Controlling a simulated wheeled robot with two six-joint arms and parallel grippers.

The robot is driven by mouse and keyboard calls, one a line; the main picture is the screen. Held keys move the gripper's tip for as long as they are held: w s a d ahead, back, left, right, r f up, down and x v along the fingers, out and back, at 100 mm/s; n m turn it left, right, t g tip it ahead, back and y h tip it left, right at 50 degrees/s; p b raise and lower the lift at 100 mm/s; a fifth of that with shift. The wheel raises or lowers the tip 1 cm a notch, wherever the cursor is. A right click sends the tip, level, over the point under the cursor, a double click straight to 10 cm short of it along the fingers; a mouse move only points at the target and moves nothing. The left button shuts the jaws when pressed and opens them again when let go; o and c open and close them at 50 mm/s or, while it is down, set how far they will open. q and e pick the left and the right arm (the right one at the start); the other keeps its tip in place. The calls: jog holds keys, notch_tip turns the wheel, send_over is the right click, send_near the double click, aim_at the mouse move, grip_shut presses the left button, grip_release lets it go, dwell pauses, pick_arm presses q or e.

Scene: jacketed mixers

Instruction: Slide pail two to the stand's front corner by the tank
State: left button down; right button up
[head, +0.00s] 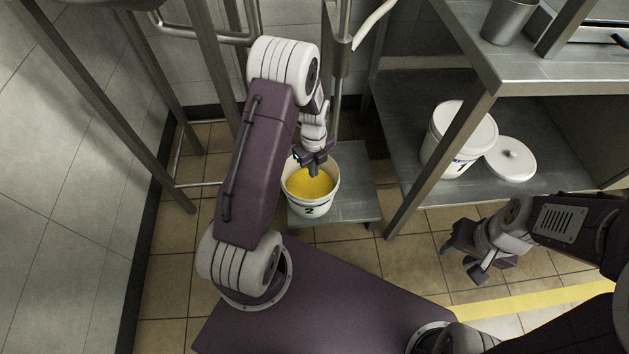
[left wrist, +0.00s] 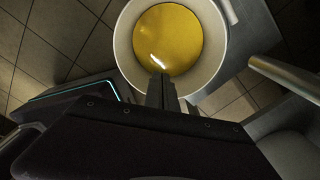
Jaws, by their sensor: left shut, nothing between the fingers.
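Pail two (head: 309,202) is a white pail marked "2" with yellow contents. It stands upright on a low grey metal stand (head: 352,172), at the stand's left side near its front edge. My left gripper (head: 314,170) is shut and empty, over the pail's far part. In the left wrist view the pail (left wrist: 122,45) shows from above, and the shut fingers (left wrist: 161,92) overlap its near rim; whether they touch it I cannot tell. My right gripper (head: 462,262) is open and empty over the floor at the right. The tank at the top left (head: 100,3) shows only at its bottom edge.
Pail one (head: 440,150), white with a lid, stands on the lower shelf of a steel table (head: 555,160) at the right, beside a loose white lid (head: 511,158). Metal legs and pipes rise around the stand. Tiled floor (head: 400,265) lies clear in front.

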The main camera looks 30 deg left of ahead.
aim_at(326, 197)
pick_arm(q)
jog(key=s+d+f+b, duration=0.1)
jog(key=d+f+b, duration=0.3)
jog(key=f+b, duration=0.4)
jog(key=shift+s+f+b, duration=0.3)
jog(key=shift+f, duration=0.25)
jog(key=shift+s+d+r+p, duration=0.25)
jog(key=shift+s+d+p, duration=0.15)
jog(key=shift+d+p, duration=0.55)
jog(key=shift+a+f, duration=0.1)
jog(key=shift+f, duration=0.1)
